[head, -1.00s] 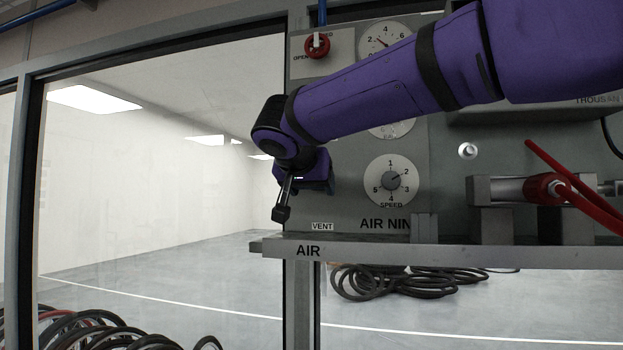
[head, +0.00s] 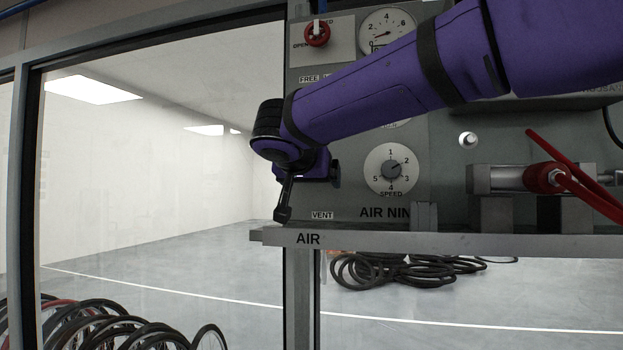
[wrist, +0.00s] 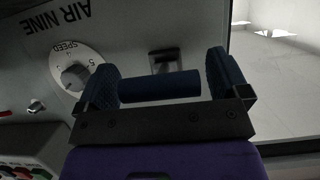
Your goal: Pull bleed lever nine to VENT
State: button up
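The bleed lever shows in the wrist view as a dark blue cylindrical grip (wrist: 160,86), lying crosswise in front of a dark bracket (wrist: 166,60) on the panel. My gripper (wrist: 165,84) straddles the grip, one finger at each end. The fingers stand wide apart, with a thin gap showing at the right end; contact at the left end is unclear. In the head view my gripper (head: 308,188) is at the panel's left edge, just above the VENT label (head: 322,215). My gripper and arm hide the lever there.
The panel carries a speed dial (head: 391,170), a gauge (head: 388,35) and a red valve knob (head: 317,34). A ledge marked AIR (head: 308,239) runs just below my gripper. A metal cylinder with red hoses (head: 515,180) sits at right. Tyres lie on the floor beyond.

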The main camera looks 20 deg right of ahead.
jog(key=v, duration=1)
jog(key=shift+s+a+r, duration=0.15)
jog(key=shift+s+a, duration=0.05)
jog(key=shift+s, duration=0.1)
